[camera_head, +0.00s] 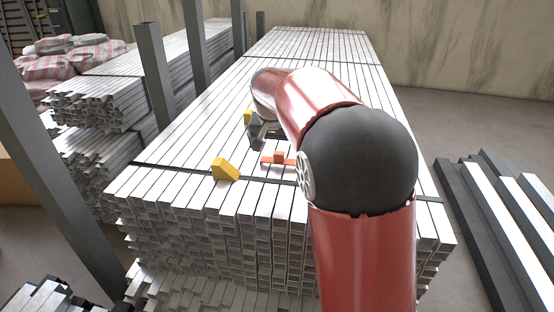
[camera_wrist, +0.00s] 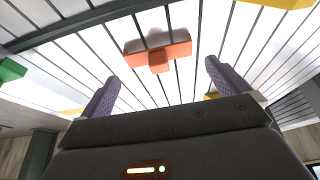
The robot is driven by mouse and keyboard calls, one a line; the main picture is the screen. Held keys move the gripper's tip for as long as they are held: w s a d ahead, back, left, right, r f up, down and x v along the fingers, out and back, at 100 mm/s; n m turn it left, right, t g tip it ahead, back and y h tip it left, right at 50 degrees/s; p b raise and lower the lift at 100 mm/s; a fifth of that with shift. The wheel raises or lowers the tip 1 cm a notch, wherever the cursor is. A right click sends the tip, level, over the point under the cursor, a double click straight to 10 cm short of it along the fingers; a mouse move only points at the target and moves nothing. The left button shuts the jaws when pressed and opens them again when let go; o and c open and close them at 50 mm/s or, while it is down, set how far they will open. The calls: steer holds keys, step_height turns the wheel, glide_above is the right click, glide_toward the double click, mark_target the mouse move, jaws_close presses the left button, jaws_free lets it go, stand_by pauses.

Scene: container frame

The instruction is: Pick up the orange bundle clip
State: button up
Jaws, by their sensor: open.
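The orange bundle clip (camera_head: 279,159) lies on top of the stack of metal bars, a flat bar with a raised block at its middle. It also shows in the wrist view (camera_wrist: 158,54), ahead of the fingertips and between their lines. My gripper (camera_head: 262,130) is above the stack, just behind the clip in the head view. In the wrist view my gripper (camera_wrist: 158,78) has its two ribbed fingers wide apart with nothing between them. The clip looks apart from both fingers. My red and black arm hides part of the stack to the clip's right.
A yellow wedge (camera_head: 225,169) sits left of the clip, and another yellow piece (camera_head: 247,117) is behind it. A dark strap (camera_head: 185,168) crosses the bars. Grey posts (camera_head: 154,75) stand along the left side. A green piece (camera_wrist: 10,70) shows at the left in the wrist view.

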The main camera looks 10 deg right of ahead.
mark_target(279, 153)
steer(key=x, duration=0.5)
steer(key=shift+w+d+f, duration=0.15)
steer(key=c, duration=0.6)
